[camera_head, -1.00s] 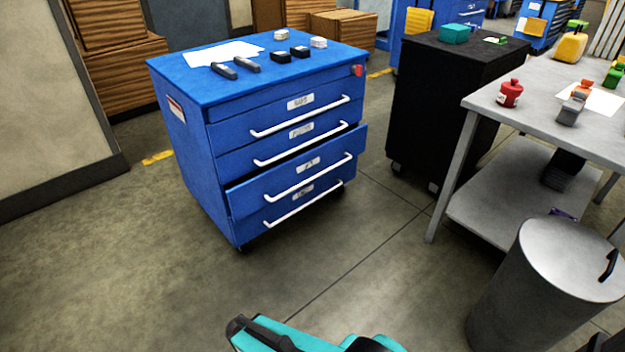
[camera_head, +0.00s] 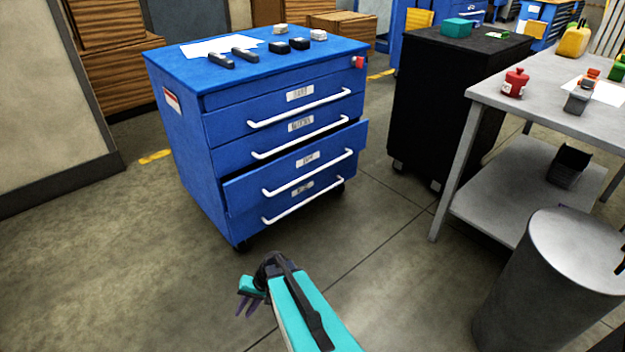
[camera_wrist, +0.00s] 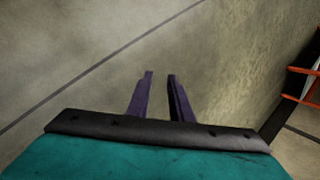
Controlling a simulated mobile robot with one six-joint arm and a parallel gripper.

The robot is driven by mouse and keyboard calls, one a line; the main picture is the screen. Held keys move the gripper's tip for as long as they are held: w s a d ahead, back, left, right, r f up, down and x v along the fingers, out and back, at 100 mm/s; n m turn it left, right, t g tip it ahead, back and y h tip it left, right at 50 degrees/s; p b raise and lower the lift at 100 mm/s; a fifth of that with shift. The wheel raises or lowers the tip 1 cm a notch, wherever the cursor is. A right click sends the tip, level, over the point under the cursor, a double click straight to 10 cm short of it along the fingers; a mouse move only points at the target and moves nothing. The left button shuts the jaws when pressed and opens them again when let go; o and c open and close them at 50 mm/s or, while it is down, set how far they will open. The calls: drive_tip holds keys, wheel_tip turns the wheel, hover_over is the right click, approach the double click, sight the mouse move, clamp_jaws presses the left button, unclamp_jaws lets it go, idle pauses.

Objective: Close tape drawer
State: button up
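A blue tool cabinet (camera_head: 185,165) stands left of centre in the head view, with several labelled drawers and white bar handles. Its third drawer down (camera_head: 240,194) sticks out a little past the others; its label reads unclearly. The drawers above and below it look flush. My gripper (camera_head: 246,304) is low in the head view, in front of and below the cabinet, apart from it and pointing down toward the floor. In the wrist view its two purple fingers (camera_wrist: 160,92) stand apart with only bare floor between them.
A black cabinet (camera_head: 430,110) stands to the right, beside a grey workbench (camera_head: 540,100) with a lower shelf. A grey bin (camera_head: 530,285) stands at lower right. Bare floor (camera_head: 130,270) lies in front and left of the blue cabinet.

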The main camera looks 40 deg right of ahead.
drive_tip(key=w+d+r+m+t+b, duration=0.4)
drive_tip(key=w+d, duration=0.5)
drive_tip(key=d, duration=0.5)
drive_tip(key=m+t+h+b, duration=0.5)
drive_tip(key=m+t+h, duration=0.2)
drive_tip(key=t, duration=0.2)
approach(312, 173)
drive_tip(key=s, duration=0.3)
drive_tip(key=shift+d, duration=0.35)
drive_tip(key=b+x, duration=0.4)
drive_tip(key=x, duration=0.9)
drive_tip(key=shift+w+a, duration=0.15)
drive_tip(key=shift+w, duration=0.2)
